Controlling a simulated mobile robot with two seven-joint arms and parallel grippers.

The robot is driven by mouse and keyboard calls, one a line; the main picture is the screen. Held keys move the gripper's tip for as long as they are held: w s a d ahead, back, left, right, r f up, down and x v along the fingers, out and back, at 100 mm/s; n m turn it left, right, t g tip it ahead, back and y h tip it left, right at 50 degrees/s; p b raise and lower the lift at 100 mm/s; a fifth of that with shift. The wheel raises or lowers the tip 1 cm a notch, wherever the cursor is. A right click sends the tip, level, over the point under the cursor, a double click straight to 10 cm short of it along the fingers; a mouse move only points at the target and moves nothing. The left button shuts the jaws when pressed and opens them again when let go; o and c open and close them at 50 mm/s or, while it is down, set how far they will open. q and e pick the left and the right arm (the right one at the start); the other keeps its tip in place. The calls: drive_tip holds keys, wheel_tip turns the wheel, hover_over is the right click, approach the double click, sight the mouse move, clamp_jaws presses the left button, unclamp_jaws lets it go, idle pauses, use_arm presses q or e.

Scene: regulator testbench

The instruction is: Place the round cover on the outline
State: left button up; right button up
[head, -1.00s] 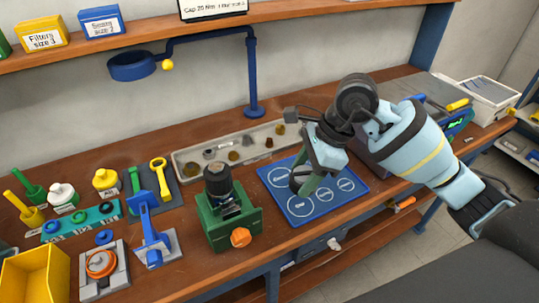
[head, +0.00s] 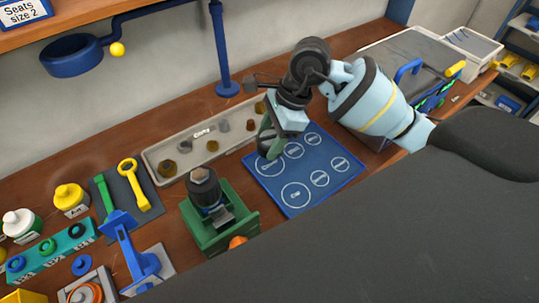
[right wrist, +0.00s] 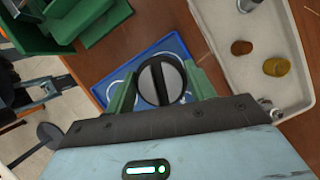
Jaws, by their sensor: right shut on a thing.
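My right gripper (head: 267,143) is over the back left part of the blue mat (head: 311,160). In the right wrist view its green fingers (right wrist: 160,88) are shut on the round cover (right wrist: 159,82), a dark disc with a grey rim and a raised bar across it. The mat carries several white circle outlines; a labelled one (head: 270,166) lies just below the gripper. I cannot tell the exact gap between cover and mat. My left gripper is out of view.
A grey parts tray (head: 180,150) with small pieces lies behind the mat. A green fixture (head: 225,225) with a dark cylinder stands close left of the mat. A blue post (head: 222,60) rises at the back. The mat's front and right parts are clear.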

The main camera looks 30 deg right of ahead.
drive_tip(key=shift+w+f, duration=0.1)
drive_tip(key=shift+f, duration=3)
drive_tip(key=shift+f, duration=0.2)
drive_tip(key=o, duration=1)
drive_tip(key=v, duration=1.2)
drive_tip(key=shift+r, duration=0.2)
